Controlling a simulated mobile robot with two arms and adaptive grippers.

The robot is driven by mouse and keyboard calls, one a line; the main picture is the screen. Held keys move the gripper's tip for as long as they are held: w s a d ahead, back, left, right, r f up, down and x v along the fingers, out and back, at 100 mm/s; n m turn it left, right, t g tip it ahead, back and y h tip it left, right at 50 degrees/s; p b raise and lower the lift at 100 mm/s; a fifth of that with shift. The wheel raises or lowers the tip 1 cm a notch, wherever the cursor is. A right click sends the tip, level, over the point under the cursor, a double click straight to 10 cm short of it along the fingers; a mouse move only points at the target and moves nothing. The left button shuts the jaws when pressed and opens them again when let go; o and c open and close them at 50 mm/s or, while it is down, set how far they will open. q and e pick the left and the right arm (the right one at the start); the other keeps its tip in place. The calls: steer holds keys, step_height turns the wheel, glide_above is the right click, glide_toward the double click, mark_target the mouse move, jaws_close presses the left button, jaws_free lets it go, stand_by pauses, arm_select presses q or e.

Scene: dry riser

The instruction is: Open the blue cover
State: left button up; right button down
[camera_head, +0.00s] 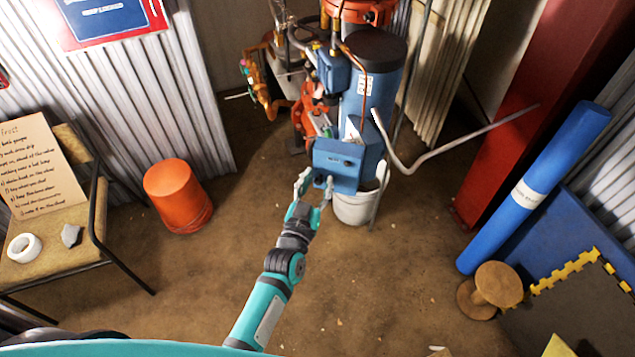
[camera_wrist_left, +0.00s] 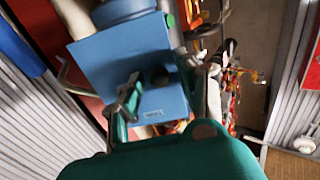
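The blue cover (camera_head: 338,160) is a box-like panel low on the front of the blue cylinder unit, above a white bucket. It looks closed. In the left wrist view the blue cover (camera_wrist_left: 115,58) fills the upper middle, with a dark round knob (camera_wrist_left: 159,77) and a small pale label (camera_wrist_left: 152,113). My left gripper (camera_head: 316,182) is open and empty, just in front of the cover's lower left part. In the wrist view my left gripper (camera_wrist_left: 165,88) has its fingers spread in front of the panel; I cannot tell whether they touch it. My right gripper is not in view.
The white bucket (camera_head: 352,208) stands under the cover. A bent grey bar (camera_head: 450,140) sticks out to the right. Orange pipework (camera_head: 307,110) is at the left of the unit. An orange bucket (camera_head: 176,193) and a chair (camera_head: 62,238) stand left. Floor between is mostly clear.

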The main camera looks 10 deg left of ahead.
arm_select(q)
steer(key=shift+s, duration=0.2)
steer(key=s+a, duration=0.1)
steer(key=s, duration=1)
steer(key=shift+s+a, duration=0.15)
steer(key=shift+s, duration=0.15)
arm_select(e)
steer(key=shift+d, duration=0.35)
